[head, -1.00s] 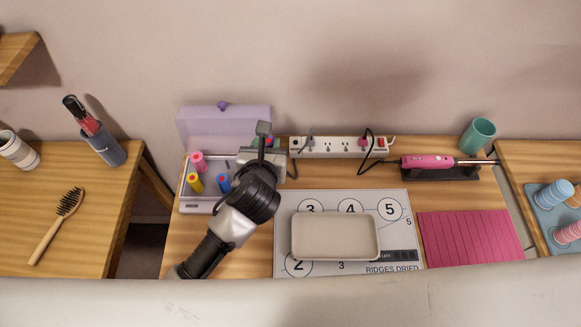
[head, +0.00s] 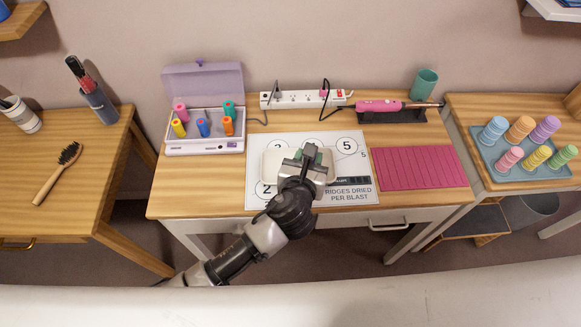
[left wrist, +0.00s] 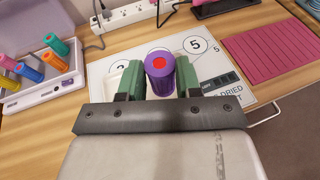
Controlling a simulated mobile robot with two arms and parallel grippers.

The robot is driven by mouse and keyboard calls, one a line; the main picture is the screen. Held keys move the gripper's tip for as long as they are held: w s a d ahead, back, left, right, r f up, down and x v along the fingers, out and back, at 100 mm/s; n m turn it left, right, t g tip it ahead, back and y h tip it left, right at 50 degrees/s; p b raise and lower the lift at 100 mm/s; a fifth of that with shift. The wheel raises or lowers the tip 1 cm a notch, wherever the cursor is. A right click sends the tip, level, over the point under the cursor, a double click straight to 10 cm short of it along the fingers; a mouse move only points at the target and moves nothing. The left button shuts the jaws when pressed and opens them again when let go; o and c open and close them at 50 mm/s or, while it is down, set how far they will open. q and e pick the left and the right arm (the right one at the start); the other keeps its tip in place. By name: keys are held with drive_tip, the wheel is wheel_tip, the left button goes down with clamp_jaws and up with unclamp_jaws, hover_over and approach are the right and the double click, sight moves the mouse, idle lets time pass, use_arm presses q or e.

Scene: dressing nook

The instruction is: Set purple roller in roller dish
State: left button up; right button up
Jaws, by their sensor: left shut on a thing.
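The purple roller (left wrist: 160,73), with a red spot on its end, is between the green fingers of my left gripper (left wrist: 160,84) in the left wrist view. My left gripper is shut on it. In the head view the left gripper (head: 308,156) is over the cream roller dish (head: 272,164), and the arm and hand hide much of the dish. The roller cannot be made out there. Whether the roller touches the dish is unclear. My right gripper is not in view.
The dish lies on a numbered mat (head: 345,192). A lilac roller case (head: 205,146) with several rollers stands open at the left. A power strip (head: 290,99), a pink styling iron (head: 380,106) and a teal cup (head: 424,84) are behind. A pink ridged mat (head: 420,168) lies to the right.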

use_arm(q)
drive_tip(key=w+a+f, duration=0.2)
drive_tip(key=f, duration=0.1)
drive_tip(key=w+a+f, duration=0.2)
drive_tip(key=f, duration=0.1)
drive_tip(key=w+a+f+b, duration=0.1)
drive_tip(key=w+a+f, duration=0.1)
drive_tip(key=a+f, duration=0.1)
drive_tip(key=shift+a, duration=0.1)
drive_tip(key=shift+f, duration=0.25)
drive_tip(key=shift+w, duration=0.1)
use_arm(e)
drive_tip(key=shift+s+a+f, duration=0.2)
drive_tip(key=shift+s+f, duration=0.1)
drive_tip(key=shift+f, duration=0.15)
use_arm(q)
drive_tip(key=shift+f, duration=0.1)
